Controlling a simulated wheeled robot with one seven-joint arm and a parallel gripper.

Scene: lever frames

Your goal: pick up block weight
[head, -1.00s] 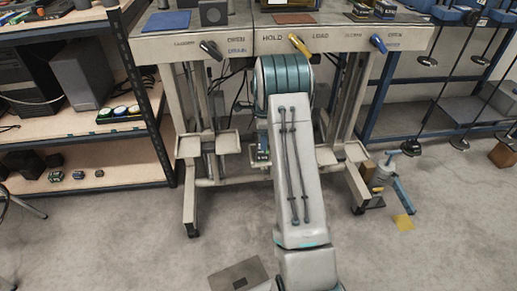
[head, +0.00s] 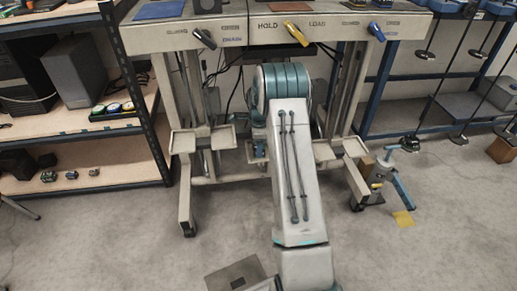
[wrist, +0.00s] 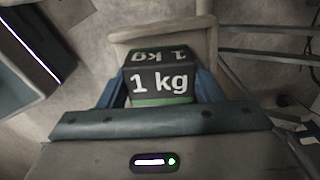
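The block weight (wrist: 160,83) is a dark block marked "1 kg" in white with a green band along its lower edge. In the wrist view it lies between the two blue fingers of my gripper (wrist: 160,88), one on each side. Whether the fingers press on it or leave a narrow gap is not clear. A pale beige tray or ledge (wrist: 160,37) shows just beyond the block. In the head view my arm hides the block and most of the gripper; only a bluish part shows left of the arm.
A beige bench frame (head: 345,30) with a black, a yellow and a blue lever stands ahead. Small trays (head: 218,138) sit on its legs. A shelf rack (head: 90,120) is at left.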

